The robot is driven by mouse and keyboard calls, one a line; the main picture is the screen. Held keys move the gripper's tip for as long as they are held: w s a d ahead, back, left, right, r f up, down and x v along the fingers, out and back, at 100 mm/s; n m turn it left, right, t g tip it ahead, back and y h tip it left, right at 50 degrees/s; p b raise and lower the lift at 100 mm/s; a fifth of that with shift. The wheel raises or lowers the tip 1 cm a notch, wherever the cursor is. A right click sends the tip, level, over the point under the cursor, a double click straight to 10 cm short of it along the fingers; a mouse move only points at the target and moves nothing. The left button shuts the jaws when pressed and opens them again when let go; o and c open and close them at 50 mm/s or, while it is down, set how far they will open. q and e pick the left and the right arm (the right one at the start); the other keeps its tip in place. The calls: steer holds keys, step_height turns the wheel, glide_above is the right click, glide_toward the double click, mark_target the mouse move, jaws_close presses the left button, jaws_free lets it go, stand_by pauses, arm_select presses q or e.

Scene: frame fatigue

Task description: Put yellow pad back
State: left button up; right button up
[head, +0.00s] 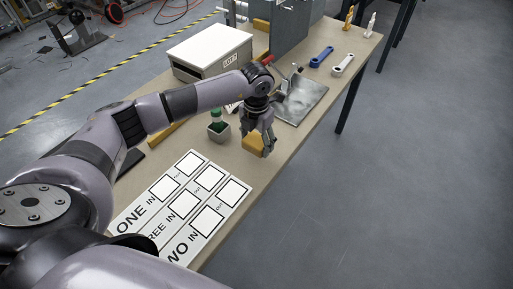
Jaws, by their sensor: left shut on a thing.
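The yellow pad (252,145) is a small yellow-orange block. My left gripper (257,141) is shut on it, over the table near its right edge. I cannot tell whether the pad touches the table top. The white board (233,209) with the words ONE, THREE and TWO and several black-outlined squares lies on the table in front of the gripper, apart from the pad. My right gripper does not show.
A green-topped bottle sits in a small grey holder (218,133) left of the gripper. The floor (400,170) right of the table is clear.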

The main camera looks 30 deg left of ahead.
mark_target(257, 151)
arm_select(q)
step_height(257, 151, down, 4)
steer(key=shift+f+p, duration=0.1)
steer(key=shift+p, duration=0.35)
steer(key=shift+f+b, duration=0.35)
steer(key=shift+f, duration=0.1)
steer(key=o, duration=1.1)
steer(key=shift+r, duration=0.1)
